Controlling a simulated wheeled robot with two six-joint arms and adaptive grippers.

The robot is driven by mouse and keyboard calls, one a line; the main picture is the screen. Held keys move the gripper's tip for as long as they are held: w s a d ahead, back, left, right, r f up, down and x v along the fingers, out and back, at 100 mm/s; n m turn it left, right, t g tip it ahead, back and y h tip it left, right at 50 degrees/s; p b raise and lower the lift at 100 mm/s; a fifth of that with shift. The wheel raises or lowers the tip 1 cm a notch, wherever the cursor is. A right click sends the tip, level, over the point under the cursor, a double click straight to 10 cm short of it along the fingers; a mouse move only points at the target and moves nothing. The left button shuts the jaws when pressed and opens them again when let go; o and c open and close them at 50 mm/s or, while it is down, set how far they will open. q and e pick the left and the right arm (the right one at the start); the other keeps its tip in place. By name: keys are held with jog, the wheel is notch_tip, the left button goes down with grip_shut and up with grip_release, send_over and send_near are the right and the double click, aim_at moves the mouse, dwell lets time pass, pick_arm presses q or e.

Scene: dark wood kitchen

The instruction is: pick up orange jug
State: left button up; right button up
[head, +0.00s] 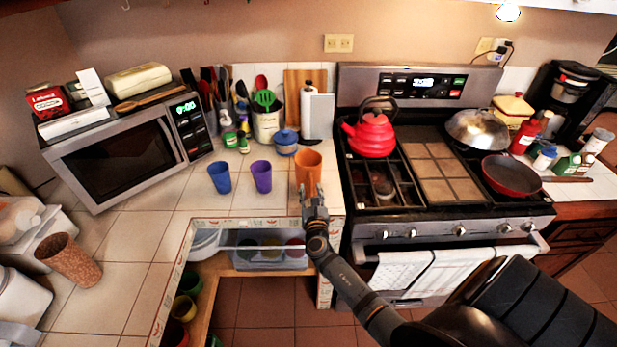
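The orange jug (308,166) stands upright on the tiled counter, close to the left side of the stove. My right gripper (312,189) is at the near side of the jug, in front of its lower part. Its two fingers look apart, with nothing clearly held between them. The fingers hide part of the jug's base, and I cannot tell whether they touch it. My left gripper is not in view.
A purple cup (261,176) and a blue cup (220,177) stand left of the jug. A red kettle (370,134) sits on the stove at right. The counter's front edge is close below the jug.

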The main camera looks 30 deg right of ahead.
aim_at(311, 183)
jog(key=shift+w+d+f, duration=0.15)
jog(key=shift+w+d, duration=0.05)
jog(key=shift+w, duration=0.15)
jog(key=shift+s+a, duration=0.1)
jog(key=shift+s, duration=0.05)
jog(key=c, duration=0.4)
grip_shut()
jog(key=shift+r, duration=0.55)
notch_tip(311, 183, up, 3)
jog(key=shift+p, duration=0.95)
jog(key=s+r, duration=0.1)
jog(key=s+a+r+p, duration=0.1)
jog(key=r, duration=0.1)
jog(key=s+a+r, duration=0.1)
jog(key=shift+s+r+p, duration=0.2)
jog(key=shift+p, duration=0.1)
jog(key=s+a+r+b, duration=0.1)
jog(key=s+a+r, duration=0.3)
jog(key=s, duration=0.4)
jog(key=shift+s+a+r, duration=0.35)
jog(key=shift+a, duration=0.1)
